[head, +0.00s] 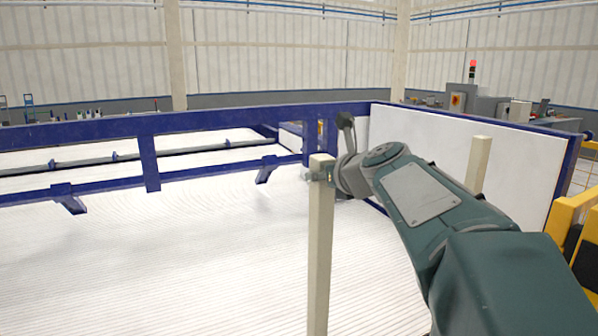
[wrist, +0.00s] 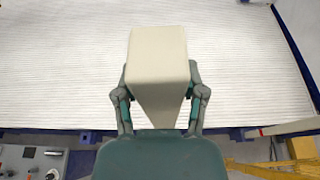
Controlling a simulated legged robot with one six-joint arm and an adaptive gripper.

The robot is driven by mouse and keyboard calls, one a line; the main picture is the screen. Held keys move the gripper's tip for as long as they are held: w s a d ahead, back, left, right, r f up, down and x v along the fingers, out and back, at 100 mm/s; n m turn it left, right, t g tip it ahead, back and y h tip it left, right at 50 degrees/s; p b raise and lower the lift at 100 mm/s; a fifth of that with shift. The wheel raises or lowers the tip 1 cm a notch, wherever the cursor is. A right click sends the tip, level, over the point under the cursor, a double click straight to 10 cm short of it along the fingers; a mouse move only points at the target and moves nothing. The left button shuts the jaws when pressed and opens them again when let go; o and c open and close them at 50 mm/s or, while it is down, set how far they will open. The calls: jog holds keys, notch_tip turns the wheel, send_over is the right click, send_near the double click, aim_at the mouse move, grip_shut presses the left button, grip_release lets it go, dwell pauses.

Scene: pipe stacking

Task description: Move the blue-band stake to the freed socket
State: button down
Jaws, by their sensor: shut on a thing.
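A tall beige square stake (head: 320,245) stands upright in the middle of the head view. Its lower end runs out of the picture, and no blue band shows on the part in view. My gripper (head: 322,176) is shut on this stake close below its top. In the wrist view the flat top of the stake (wrist: 159,60) sits between the two fingers of my gripper (wrist: 160,98), one on each side. A second beige stake (head: 478,163) stands to the right, partly hidden behind my arm. No socket is in view.
A blue rail frame (head: 150,155) runs across behind the held stake, over a white ribbed surface (head: 150,270). A white panel (head: 440,150) with blue edging stands at the right. Yellow railing (head: 570,215) is at the far right.

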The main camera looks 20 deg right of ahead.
jog(key=shift+r, duration=0.1)
jog(key=shift+c, duration=1)
grip_release()
jog(key=shift+o, duration=0.6)
jog(key=v, duration=0.7)
jog(key=shift+s, duration=0.3)
